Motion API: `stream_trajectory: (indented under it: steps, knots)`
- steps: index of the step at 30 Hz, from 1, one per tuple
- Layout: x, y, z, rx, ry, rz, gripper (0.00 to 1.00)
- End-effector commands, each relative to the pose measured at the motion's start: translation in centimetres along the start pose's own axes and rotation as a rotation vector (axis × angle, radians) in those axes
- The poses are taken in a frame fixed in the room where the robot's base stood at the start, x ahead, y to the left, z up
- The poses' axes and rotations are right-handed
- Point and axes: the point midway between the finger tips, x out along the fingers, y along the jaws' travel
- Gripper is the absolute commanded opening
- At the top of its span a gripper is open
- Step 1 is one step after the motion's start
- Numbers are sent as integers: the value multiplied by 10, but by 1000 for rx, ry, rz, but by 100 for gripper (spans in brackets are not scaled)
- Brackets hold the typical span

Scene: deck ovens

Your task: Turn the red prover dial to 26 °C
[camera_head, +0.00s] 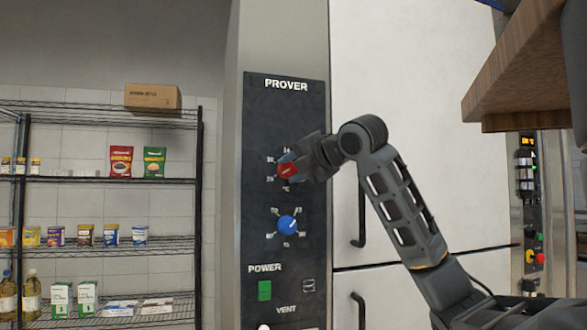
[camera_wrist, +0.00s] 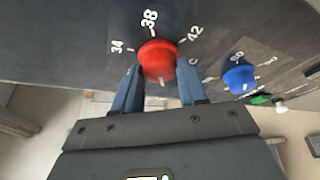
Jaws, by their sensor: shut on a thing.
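The red prover dial (camera_head: 286,170) sits on the upper part of the dark prover panel (camera_head: 264,120), with white numbers around it. In the wrist view the dial (camera_wrist: 157,57) shows 34, 38 and 42 on its far side; a short white mark shows on its near side. I cannot read which number the dial points to. My gripper (camera_head: 297,167) comes in from the right and covers part of the dial's scale. In the wrist view my gripper (camera_wrist: 161,70) has one finger on each side of the dial and is shut on it.
A blue dial (camera_head: 288,225) is below the red one, with a green power switch (camera_head: 265,290) lower down. A pale door with a black handle (camera_head: 359,215) is to the right. A wooden board (camera_head: 515,70) overhangs at upper right. A wire shelf (camera_head: 110,180) stands left.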

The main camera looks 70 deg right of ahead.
Motion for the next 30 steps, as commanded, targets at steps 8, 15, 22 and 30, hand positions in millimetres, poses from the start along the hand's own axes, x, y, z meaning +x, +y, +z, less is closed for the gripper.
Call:
stream_trajectory:
  steps: [8,15,22,30]
  knots:
    - [1,-1,-1,0,3,-2,49]
    - [0,0,0,1,1,-1,66]
    - [-3,0,0,1,0,1,66]
    - [-41,0,0,-1,-3,3,66]
